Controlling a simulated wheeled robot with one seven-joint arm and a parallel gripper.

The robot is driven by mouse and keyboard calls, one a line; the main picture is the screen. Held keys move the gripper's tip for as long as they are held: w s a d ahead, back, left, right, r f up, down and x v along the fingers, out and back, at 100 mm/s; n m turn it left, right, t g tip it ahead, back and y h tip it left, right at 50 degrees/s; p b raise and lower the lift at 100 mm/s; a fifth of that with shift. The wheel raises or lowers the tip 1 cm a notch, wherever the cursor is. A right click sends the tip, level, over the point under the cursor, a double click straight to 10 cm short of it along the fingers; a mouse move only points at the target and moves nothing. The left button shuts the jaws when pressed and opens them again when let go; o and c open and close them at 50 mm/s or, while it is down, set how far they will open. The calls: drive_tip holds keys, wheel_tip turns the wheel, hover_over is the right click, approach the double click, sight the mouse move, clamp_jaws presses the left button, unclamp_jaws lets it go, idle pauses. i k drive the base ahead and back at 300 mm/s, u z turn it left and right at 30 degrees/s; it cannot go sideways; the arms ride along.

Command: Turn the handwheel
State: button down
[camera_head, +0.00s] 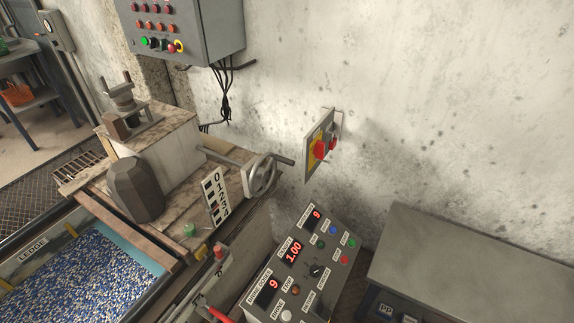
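The handwheel (262,176) is a small grey metal wheel with spokes, near the middle of the head view. It stands on the end of a shaft (222,156) that comes from the pale block on the wooden-topped machine. A dark handle or rod sticks out at its upper right, toward the wall. A white scale plate (215,197) numbered from 0 to 4 stands just left of the wheel. My gripper does not show in this view, so its state and its distance from the wheel are hidden.
A control panel (300,262) with red displays stands below right of the wheel. A red and yellow switch box (321,148) is on the wall. A grey cabinet (470,262) fills the lower right. A dark faceted lump (135,190) sits beside the blue granule trough (155,262).

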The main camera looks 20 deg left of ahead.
sight(257, 171)
drive_tip(key=u, duration=0.15)
drive_tip(key=k, duration=0.15)
drive_tip(key=u, duration=2.55)
drive_tip(key=k, duration=0.75)
drive_tip(key=z, duration=0.95)
drive_tip(key=i, duration=1)
drive_tip(key=z, duration=0.05)
